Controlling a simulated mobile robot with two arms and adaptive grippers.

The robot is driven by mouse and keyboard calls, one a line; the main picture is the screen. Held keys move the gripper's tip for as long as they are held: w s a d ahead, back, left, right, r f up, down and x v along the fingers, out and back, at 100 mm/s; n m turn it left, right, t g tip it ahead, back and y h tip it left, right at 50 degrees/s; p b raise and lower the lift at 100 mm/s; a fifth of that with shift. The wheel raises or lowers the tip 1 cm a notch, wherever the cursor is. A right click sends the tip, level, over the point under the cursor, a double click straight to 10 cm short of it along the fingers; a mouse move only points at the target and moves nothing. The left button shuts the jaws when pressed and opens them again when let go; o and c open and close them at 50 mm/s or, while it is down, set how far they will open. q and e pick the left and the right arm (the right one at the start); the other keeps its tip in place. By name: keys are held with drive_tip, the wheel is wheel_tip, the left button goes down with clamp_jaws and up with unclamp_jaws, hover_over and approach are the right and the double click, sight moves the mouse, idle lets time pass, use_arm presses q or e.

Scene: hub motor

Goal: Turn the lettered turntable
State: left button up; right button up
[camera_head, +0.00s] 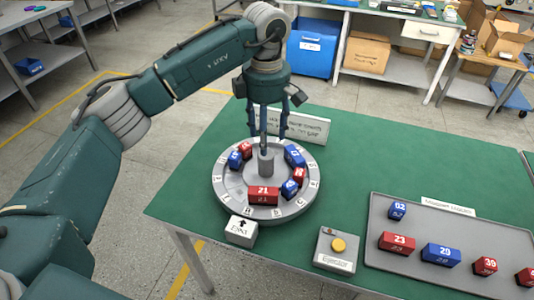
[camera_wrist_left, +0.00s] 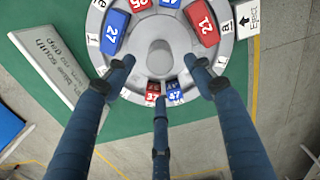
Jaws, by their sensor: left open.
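The round grey lettered turntable (camera_head: 234,184) sits on the green table, with letter labels around its rim and a grey knob (camera_head: 266,166) upright at its centre. My left gripper (camera_head: 267,140) points down over the turntable. Its three fingers are spread, open and empty. In the left wrist view the knob (camera_wrist_left: 160,57) shows between the fingers; whether any finger touches it I cannot tell. My right gripper is in neither view.
An Eject sign (camera_head: 241,231) with an arrow stands at the turntable's front edge. An ejector box (camera_head: 336,250) with a yellow button is to its right. A grey tray (camera_head: 400,216) holds several numbered blocks. A text sign (camera_head: 297,124) stands behind the turntable.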

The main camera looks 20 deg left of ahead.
sight(266, 167)
use_arm(q)
wheel_tip(266, 167, down, 8)
drive_tip(key=shift+r+p, duration=0.15)
drive_tip(key=shift+p, duration=0.5)
clamp_jaws()
